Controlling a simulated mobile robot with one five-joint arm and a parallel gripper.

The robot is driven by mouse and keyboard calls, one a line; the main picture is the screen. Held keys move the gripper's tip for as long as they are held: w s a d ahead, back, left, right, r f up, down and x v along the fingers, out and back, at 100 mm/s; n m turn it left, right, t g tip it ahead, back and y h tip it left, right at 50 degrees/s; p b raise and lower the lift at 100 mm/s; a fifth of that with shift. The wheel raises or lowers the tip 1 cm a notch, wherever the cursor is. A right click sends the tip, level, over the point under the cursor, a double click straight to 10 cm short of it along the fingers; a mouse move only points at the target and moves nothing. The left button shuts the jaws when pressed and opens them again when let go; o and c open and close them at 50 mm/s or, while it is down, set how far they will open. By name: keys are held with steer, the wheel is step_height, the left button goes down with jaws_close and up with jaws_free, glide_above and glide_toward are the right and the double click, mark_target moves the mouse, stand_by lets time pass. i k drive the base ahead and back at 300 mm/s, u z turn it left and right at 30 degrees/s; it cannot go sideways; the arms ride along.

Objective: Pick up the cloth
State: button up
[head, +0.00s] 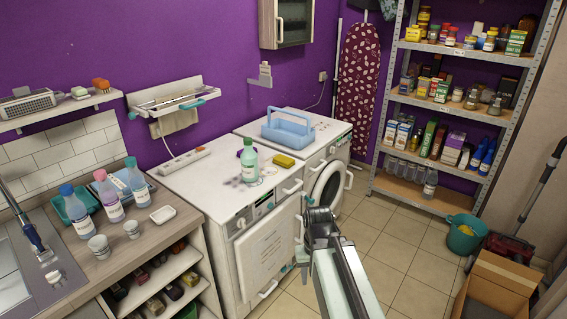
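I cannot clearly make out a cloth. A yellow sponge (284,160) lies to the right of the bottle. Dark spots mark the white top left of the bottle. My gripper (318,213) is at the far end of my arm, in front of the white machines and apart from these things. Its fingers are too small and dark to tell whether they are open.
A blue caddy (287,129) stands on the rear machine (315,135). The wooden counter (120,240) at left holds several bottles and cups. A shelf rack (455,120), teal bucket (465,235) and cardboard box (495,288) stand at right. The tiled floor between is clear.

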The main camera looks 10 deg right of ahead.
mark_target(285, 161)
steer(key=z, duration=1.1)
steer(key=i, duration=2.25)
steer(key=u, duration=3.2)
